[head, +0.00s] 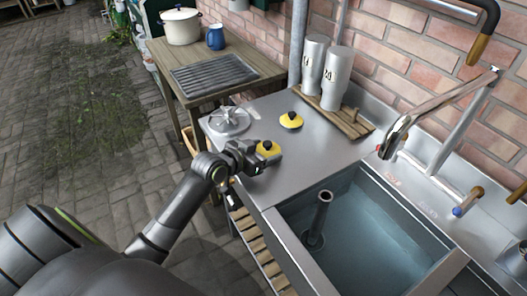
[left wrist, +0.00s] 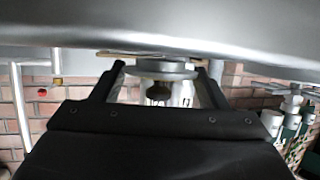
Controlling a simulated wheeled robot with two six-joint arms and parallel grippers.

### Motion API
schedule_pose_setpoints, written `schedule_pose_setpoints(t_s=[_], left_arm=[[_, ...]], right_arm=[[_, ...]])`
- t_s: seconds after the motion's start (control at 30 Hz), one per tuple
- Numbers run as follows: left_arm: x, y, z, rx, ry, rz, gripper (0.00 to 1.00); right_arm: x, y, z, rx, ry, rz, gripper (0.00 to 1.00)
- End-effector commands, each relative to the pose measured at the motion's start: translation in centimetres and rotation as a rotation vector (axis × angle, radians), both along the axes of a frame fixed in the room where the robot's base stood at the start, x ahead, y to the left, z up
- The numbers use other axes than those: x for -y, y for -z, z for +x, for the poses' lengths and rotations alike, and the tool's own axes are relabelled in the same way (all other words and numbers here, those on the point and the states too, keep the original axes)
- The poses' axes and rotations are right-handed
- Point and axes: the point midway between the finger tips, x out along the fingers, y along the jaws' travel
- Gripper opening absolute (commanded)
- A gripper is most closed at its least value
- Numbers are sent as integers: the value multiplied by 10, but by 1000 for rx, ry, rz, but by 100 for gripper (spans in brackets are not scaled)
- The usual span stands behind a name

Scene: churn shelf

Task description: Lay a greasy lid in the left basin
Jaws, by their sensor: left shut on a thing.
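My left gripper (head: 256,155) is shut on a yellow-smeared lid with a dark knob (head: 269,147), low over the steel counter. In the left wrist view, the lid's grey disc (left wrist: 160,75) and dark knob show between the fingers (left wrist: 164,85); the picture looks upside down. I cannot tell whether the lid touches the counter. A second yellow lid with a dark knob (head: 291,120) lies farther back on the counter. One sunken basin (head: 276,232) shows in the head view, with water and a dark upright pipe in it. My right gripper is not in view.
A round silver object (head: 228,120) sits at the counter's left end. Two metal canisters (head: 337,78) stand on a wooden board by the brick wall. A tap (head: 398,135) reaches toward the basin's back edge. Clear counter lies between the lids and basin.

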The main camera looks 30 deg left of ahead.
Motion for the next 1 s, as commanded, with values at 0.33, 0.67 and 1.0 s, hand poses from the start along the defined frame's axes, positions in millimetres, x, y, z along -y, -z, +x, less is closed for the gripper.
schedule_pose_setpoints(t_s=[0.33, 0.67, 1.0], left_arm=[[0, 5, 0, 1, 0, 0, 45], [0, 5, 0, 1, 0, 0, 90], [-4, -3, -11, 1, 0, 4, 90]], right_arm=[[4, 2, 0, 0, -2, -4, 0], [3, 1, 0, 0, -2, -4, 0], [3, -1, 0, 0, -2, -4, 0]])
